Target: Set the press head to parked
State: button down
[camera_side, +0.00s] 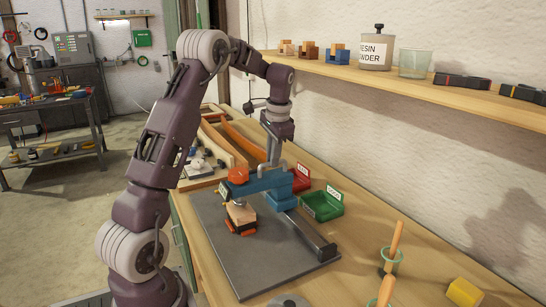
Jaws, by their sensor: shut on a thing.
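The press stands on a grey base plate (222,262) on the bench. Its blue press head (262,183) reaches out to the left over the plate, with an orange part (238,174) near its left end. Below that end sits a wooden block (239,212) with orange-red pieces at its foot; whether the head touches it I cannot tell. My gripper (274,158) points down onto the top of the press and is shut on a grey upright handle there. The fingers and handle overlap, so the exact grip is hard to make out.
A red bin (301,177) and a green bin (322,205) stand right of the press. Bent wooden laths (240,141) lie behind it. Wooden-handled tools (394,243) and a yellow block (463,292) are at the front right. A shelf (420,86) runs along the wall above.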

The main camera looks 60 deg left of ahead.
jog(key=shift+d+r, duration=0.1)
jog(key=d, duration=1.9)
jog(key=shift+d, duration=0.25)
jog(key=c, duration=1.6)
grip_release()
jog(key=shift+o, duration=0.7)
notch_tip(320, 180, up, 7)
jog(key=d, duration=0.1)
jog(key=shift+d, duration=0.15)
